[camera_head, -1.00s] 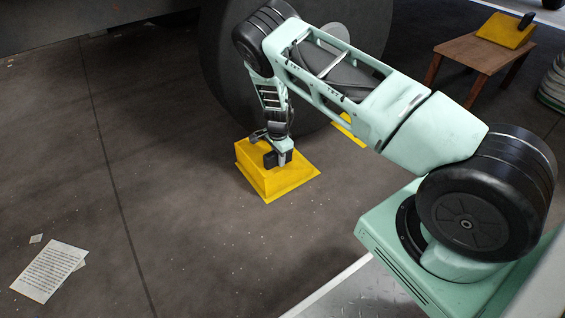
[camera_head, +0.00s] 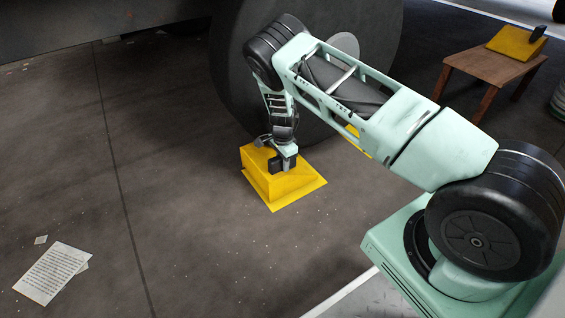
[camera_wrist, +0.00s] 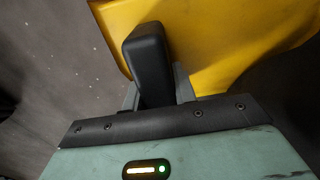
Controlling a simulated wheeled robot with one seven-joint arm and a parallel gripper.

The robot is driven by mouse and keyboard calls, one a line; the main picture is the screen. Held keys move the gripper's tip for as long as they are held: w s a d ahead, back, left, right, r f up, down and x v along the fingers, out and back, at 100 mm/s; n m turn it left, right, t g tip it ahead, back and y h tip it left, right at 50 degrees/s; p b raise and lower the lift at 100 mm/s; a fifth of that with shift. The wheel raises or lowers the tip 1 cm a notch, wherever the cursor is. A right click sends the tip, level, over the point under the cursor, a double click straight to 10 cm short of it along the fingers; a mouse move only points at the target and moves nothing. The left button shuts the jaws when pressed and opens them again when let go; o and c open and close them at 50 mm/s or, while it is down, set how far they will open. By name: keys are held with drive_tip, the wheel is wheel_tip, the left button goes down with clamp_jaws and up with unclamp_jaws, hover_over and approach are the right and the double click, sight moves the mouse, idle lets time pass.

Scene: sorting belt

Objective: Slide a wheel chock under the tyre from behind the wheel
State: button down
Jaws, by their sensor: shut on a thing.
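My gripper (camera_head: 283,163) is shut on the upper part of this chock. A second yellow piece (camera_head: 357,141) shows at the tyre's right side, mostly hidden behind my arm.
A wooden stool (camera_head: 487,70) at the upper right bears another yellow chock (camera_head: 517,43) with a black handle. Paper sheets (camera_head: 52,272) lie on the floor at the lower left. The floor left of the held chock is clear.

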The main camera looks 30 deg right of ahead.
drive_tip(key=shift+d+f, duration=0.1)
drive_tip(key=shift+d, duration=0.5)
drive_tip(key=shift+f, duration=0.35)
idle(0.7)
drive_tip(key=c, duration=1.1)
unclamp_jaws()
drive_tip(key=shift+f, duration=0.1)
drive_tip(key=shift+o, duration=0.3)
drive_tip(key=shift+s, duration=0.1)
drive_tip(key=shift+s+f, duration=0.1)
wheel_tip(320, 180, up, 18)
drive_tip(key=p, duration=0.8)
drive_tip(key=shift+w, duration=0.25)
